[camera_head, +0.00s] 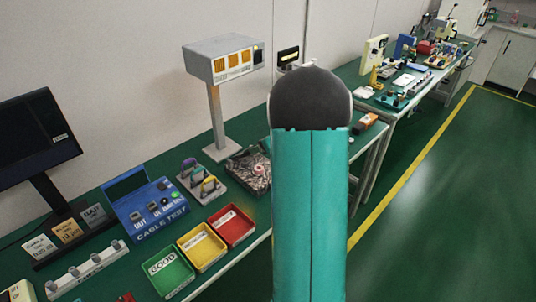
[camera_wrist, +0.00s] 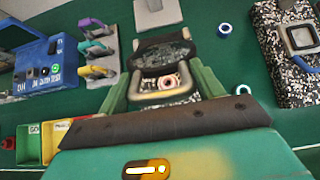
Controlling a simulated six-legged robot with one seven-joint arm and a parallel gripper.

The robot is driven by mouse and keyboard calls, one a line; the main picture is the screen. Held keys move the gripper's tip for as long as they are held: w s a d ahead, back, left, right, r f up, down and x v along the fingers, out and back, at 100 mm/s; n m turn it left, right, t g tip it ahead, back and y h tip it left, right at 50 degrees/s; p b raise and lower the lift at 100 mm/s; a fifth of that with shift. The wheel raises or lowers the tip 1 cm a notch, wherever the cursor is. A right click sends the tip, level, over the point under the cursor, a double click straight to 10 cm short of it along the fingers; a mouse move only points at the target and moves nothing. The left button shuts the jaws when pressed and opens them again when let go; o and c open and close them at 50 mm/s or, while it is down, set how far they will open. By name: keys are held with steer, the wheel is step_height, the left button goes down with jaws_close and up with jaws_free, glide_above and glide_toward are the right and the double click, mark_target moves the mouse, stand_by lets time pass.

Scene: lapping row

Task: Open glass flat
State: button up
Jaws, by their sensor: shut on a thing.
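My gripper (camera_wrist: 163,88) is seen in the wrist view with its green fingers on both sides of a framed piece, which I take to be the glass flat (camera_wrist: 157,57). It has a dark speckled band at its far side and a pale rim nearer me, and looks tilted. The fingers are shut on it. A small ringed part (camera_wrist: 169,81) shows within the frame. My gripper's wide front hides the near side, so I cannot tell how far the flat is open. In the head view my arm hides the gripper; a speckled block (camera_head: 250,170) shows just left of it.
Another speckled block with a framed pane (camera_wrist: 303,38) lies at right in the wrist view, with a loose ring (camera_wrist: 224,30) nearby. The blue cable tester (camera_head: 150,210), connector rack (camera_head: 201,184), display post (camera_head: 216,125) and green tray (camera_head: 167,273) stand left of my arm.

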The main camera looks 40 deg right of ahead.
steer(key=w+r, duration=0.5)
steer(key=w, duration=0.4)
steer(key=shift+d+r+g, duration=0.25)
steer(key=shift+g, duration=0.05)
steer(key=o, duration=1.1)
steer(key=shift+w, duration=0.1)
steer(key=shift+c, duration=0.2)
steer(key=shift+a, duration=0.1)
steer(key=shift+f, duration=0.1)
steer(key=shift+a, duration=0.1)
steer(key=v, duration=1.4)
